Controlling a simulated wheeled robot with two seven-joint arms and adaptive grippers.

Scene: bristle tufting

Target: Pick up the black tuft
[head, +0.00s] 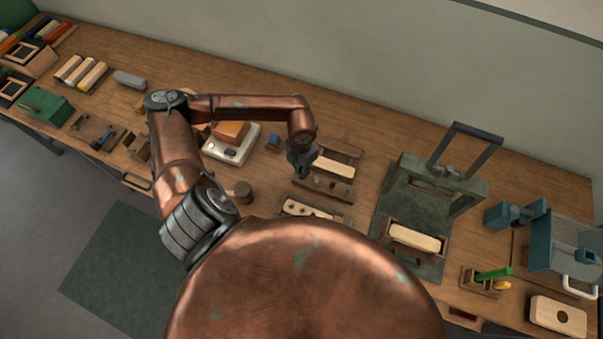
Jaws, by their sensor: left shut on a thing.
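My left gripper (302,168) reaches in over the middle of the bench and points down. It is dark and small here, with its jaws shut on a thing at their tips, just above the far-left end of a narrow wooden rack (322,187). The black tuft is hard to tell apart from the dark fingers at this size; what shows between them is small and dark. My right gripper is not in view.
A pale wooden block (334,167) lies in a holder right of the gripper. A drilled brush block (312,209) lies nearer. A green press (432,190) stands to the right. A white scale (232,143) with an orange block is on the left.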

